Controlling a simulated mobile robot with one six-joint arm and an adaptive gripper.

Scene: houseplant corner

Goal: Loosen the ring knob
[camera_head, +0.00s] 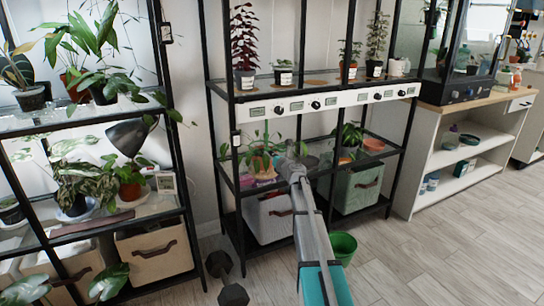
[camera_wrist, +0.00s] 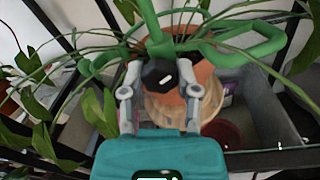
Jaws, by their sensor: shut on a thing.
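The ring knob (camera_wrist: 160,75) is a black knob with a white mark on its face. In the wrist view it sits between the fingertips of my gripper (camera_wrist: 160,84), which is shut on it. A green support ring (camera_wrist: 262,42) spreads to both sides behind the knob, with a green upright rising above it. Behind it is a terracotta pot (camera_wrist: 205,82) with a leafy plant. In the head view my gripper (camera_head: 291,153) reaches the plant (camera_head: 258,152) on the middle shelf; the knob cannot be made out there.
The pot stands among shelf posts and a glass shelf. A dark red dish (camera_wrist: 222,132) and a grey tray (camera_wrist: 262,105) lie to the right in the wrist view. A panel with knobs (camera_head: 315,103) runs above. A green bucket (camera_head: 343,246) stands on the floor beside my arm.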

